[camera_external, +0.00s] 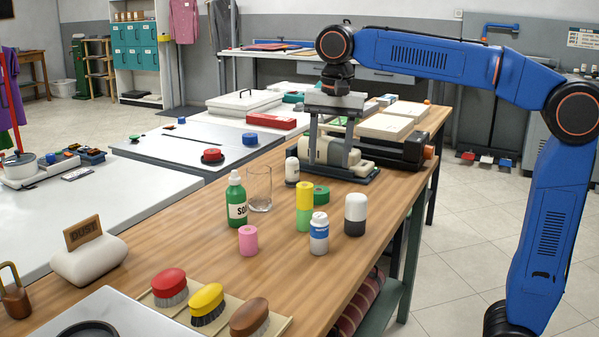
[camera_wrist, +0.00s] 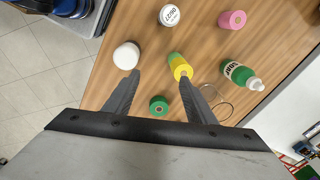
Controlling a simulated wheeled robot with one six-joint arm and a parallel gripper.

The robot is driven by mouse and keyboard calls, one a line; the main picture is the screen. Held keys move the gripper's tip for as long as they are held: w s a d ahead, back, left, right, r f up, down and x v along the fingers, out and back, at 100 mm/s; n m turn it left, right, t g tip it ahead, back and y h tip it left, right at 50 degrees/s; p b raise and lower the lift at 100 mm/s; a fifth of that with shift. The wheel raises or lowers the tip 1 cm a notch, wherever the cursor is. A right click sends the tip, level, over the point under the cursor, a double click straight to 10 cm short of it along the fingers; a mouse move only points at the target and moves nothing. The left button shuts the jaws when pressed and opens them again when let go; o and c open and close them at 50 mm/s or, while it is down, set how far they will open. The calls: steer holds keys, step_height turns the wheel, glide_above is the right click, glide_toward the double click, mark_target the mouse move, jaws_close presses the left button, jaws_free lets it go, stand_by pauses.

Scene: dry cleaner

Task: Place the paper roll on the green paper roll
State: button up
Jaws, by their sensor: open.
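A yellow paper roll (camera_external: 304,192) stands upright on a green paper roll (camera_external: 304,220), as one two-coloured column. The yellow end (camera_wrist: 181,71) and green side (camera_wrist: 173,57) also show in the wrist view. A separate green roll (camera_external: 321,195) sits alone just behind the column and is near the fingers in the wrist view (camera_wrist: 158,107). A pink roll (camera_external: 248,240) stands nearer the front. My gripper (camera_external: 330,163) is open and empty above the table, fingers pointing down. In the wrist view the right fingertip of my gripper (camera_wrist: 160,74) overlaps the yellow roll's edge; contact cannot be told.
Several brushes (camera_external: 207,303) lie in front. Bare wood shows right of the pink roll (camera_external: 275,262).

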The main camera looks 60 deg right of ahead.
steer(key=s+d+f+n+t, duration=0.2)
steer(key=s+f+n, duration=0.4)
steer(key=s+f, duration=0.6)
steer(key=s+d+f+n+t, duration=0.2)
steer(key=s+f+n, duration=0.5)
steer(key=s+f, duration=0.5)
steer(key=s, duration=0.3)
steer(key=shift+s+d+f, duration=0.2)
steer(key=shift+d+f, duration=0.05)
steer(key=shift+f, duration=0.05)
